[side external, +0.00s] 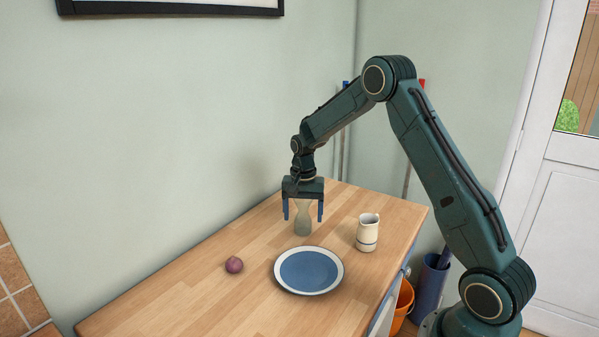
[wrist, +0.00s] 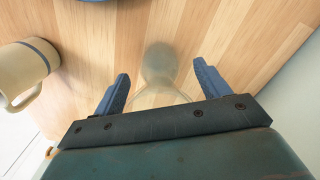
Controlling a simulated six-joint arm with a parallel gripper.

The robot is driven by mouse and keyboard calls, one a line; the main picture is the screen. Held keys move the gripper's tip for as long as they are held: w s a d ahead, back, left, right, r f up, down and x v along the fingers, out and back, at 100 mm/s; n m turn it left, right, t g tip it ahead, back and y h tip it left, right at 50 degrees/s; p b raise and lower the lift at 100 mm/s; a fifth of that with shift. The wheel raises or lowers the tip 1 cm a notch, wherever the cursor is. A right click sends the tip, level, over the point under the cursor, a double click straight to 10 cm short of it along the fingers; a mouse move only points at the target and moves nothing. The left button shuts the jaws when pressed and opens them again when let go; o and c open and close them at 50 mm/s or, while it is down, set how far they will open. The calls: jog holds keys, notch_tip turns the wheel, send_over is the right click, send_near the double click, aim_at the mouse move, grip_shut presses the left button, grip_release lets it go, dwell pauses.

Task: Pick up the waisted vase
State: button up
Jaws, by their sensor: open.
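The waisted vase (side external: 302,221) is pale, translucent glass and stands upright on the wooden worktop (side external: 190,300). My gripper (side external: 303,213) points down over it, open, with one blue finger on each side of the vase in the side view. In the wrist view the vase (wrist: 159,68) is faint and see-through, between and just beyond the two fingertips of my gripper (wrist: 163,82). Its near part is hidden behind the gripper's bar. I cannot tell whether either finger touches the glass.
A cream jug (side external: 368,232) stands to the right of the vase; it also shows in the wrist view (wrist: 22,70). A blue plate with a white rim (side external: 309,270) lies in front. A purple onion-like ball (side external: 234,265) lies left. The wall (side external: 180,130) is behind.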

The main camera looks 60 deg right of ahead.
jog(key=c, duration=1.1)
jog(key=shift+r, duration=0.1)
jog(key=shift+c, duration=0.2)
notch_tip(320, 180, up, 20)
jog(key=shift+f, duration=0.1)
dwell(0.4)
